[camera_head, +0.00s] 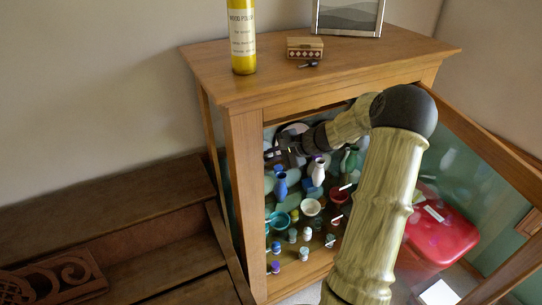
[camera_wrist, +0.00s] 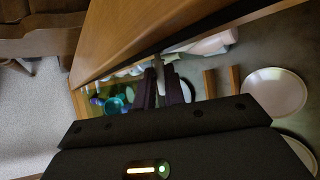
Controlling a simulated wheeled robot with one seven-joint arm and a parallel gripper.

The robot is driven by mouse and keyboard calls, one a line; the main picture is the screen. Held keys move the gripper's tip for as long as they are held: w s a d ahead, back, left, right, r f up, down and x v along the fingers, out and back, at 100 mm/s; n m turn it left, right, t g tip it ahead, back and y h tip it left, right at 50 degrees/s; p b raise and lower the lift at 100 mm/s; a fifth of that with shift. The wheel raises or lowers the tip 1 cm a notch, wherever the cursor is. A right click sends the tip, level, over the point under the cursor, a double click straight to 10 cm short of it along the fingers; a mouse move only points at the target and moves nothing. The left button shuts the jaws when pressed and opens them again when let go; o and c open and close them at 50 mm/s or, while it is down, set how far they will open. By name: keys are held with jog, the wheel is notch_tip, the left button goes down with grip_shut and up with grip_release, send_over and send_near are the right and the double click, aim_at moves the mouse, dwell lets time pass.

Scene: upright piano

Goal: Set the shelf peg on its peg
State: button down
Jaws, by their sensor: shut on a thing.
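My gripper (camera_wrist: 164,88) reaches into the glass-fronted cabinet (camera_head: 245,165). In the wrist view its dark fingers are closed around a small pale grey piece (camera_wrist: 170,74), seemingly the shelf peg, mostly hidden between them. In the head view the gripper (camera_head: 289,146) is at the upper left of the cabinet's inside, dark and partly hidden by the frame and my arm. I cannot make out the peg or its seat in the head view.
Inside are a blue vase (camera_head: 281,186), a pale vase (camera_head: 318,172), a teal bowl (camera_head: 278,221) and several small cups. White plates (camera_wrist: 275,93) are close right in the wrist view. The glass door (camera_head: 470,175) is open. A yellow bottle (camera_head: 242,40) and box (camera_head: 305,47) stand on top.

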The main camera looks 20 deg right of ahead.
jog(key=shift+a+b, duration=0.4)
jog(key=shift+a, duration=0.05)
dwell(0.5)
jog(key=c, duration=1.4)
grip_release()
jog(key=b+v, duration=0.3)
jog(key=v, duration=1.4)
jog(key=shift+s+d+r, duration=0.1)
jog(key=shift+r, duration=0.05)
